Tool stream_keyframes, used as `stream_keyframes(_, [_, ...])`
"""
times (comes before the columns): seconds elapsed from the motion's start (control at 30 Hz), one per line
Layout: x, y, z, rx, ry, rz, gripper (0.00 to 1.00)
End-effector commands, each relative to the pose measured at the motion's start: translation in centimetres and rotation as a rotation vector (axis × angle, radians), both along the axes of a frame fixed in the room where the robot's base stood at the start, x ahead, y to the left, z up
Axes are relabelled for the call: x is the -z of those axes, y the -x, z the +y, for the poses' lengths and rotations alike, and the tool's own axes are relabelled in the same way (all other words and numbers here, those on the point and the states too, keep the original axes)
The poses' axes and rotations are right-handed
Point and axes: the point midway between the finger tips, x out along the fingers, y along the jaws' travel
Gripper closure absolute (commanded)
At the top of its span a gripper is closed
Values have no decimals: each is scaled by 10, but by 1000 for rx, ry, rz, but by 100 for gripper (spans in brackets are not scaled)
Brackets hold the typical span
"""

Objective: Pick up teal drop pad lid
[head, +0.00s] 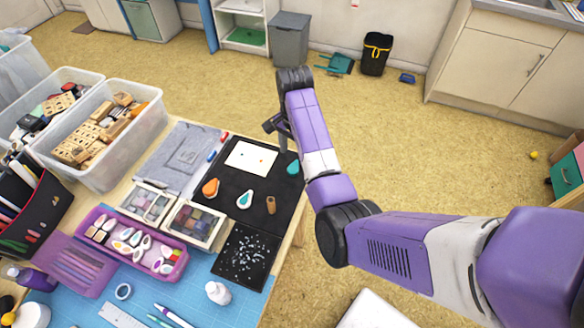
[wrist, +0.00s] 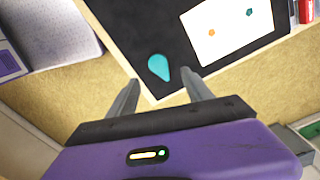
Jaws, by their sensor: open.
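The teal drop pad lid (head: 293,168) lies on the black mat (head: 229,182) near its right edge, beside my arm in the head view. In the wrist view the teal drop pad lid (wrist: 159,67) shows whole, its point toward the lower right. My gripper (wrist: 164,92) is open and empty. Its fingers are spread on either side below the lid in the wrist view, apart from it. In the head view my gripper (head: 275,130) hangs at the mat's far right side, above the table edge. The gap between fingertips and mat is hard to judge.
A white card (head: 251,157) lies on the mat beyond the lid. An orange drop pad (head: 211,187), an open teal-and-white drop pad (head: 245,199) and a brown cork-like piece (head: 271,204) lie nearby. Palettes and bins crowd the left. The mat around the lid is clear.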

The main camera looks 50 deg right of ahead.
Motion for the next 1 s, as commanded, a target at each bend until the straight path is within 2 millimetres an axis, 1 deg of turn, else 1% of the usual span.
stream_keyframes(0.03, [6, 1, 0, 0, -1, 2, 41])
stream_keyframes(0.17, [17, 1, 1, -1, -1, 2, 41])
stream_keyframes(0.4, [51, 3, 5, -2, -1, 0, 41])
stream_keyframes(0.5, [60, 2, 5, -2, 0, -1, 41])
stream_keyframes(0.77, [63, 2, 5, -2, 1, -3, 41])
stream_keyframes(0.8, [63, 2, 5, -2, 1, -3, 45])
stream_keyframes(0.87, [63, 2, 5, -2, 1, -3, 57])
stream_keyframes(0.9, [63, 2, 5, -2, 1, -3, 65])
stream_keyframes(0.97, [63, 2, 4, -2, 1, -3, 76])
stream_keyframes(1.0, [63, 2, 4, -3, 1, -3, 84])
